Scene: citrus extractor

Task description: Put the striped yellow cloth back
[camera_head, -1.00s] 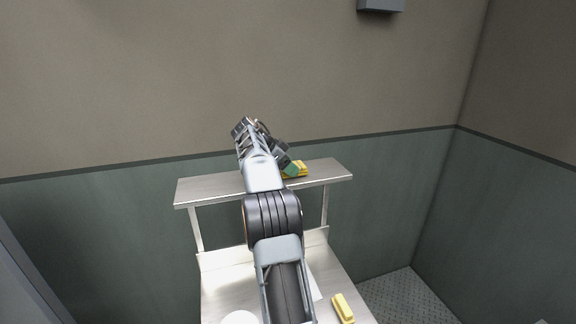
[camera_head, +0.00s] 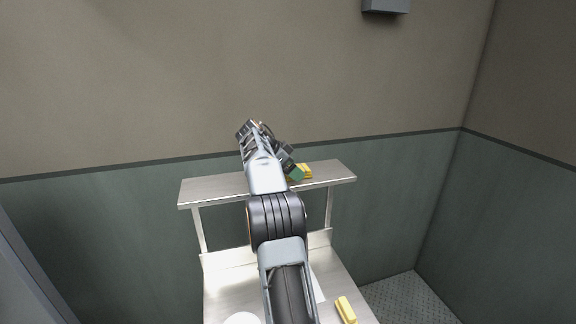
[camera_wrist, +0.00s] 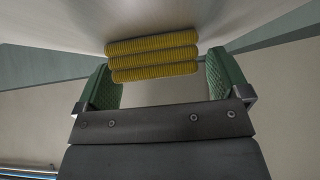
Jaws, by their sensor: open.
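A yellow ribbed bundle, which looks like the striped yellow cloth (camera_wrist: 152,56), shows in the wrist view as stacked rolls against a pale surface. In the head view the yellow cloth (camera_head: 306,171) lies on the raised metal shelf, partly hidden by my gripper. My gripper (camera_wrist: 165,67) is open, with green pads on both sides of the near end of the cloth. A gap shows between the cloth and the right pad; whether the left pad touches it I cannot tell. In the head view my gripper (camera_head: 294,173) is at the shelf, beside the cloth.
The raised shelf (camera_head: 225,189) stands over a lower metal worktop (camera_head: 222,284). On the worktop are another yellow object (camera_head: 346,310), a white round thing (camera_head: 242,318) and a white flat thing mostly behind my arm. The wall is close behind the shelf. The shelf's left part looks clear.

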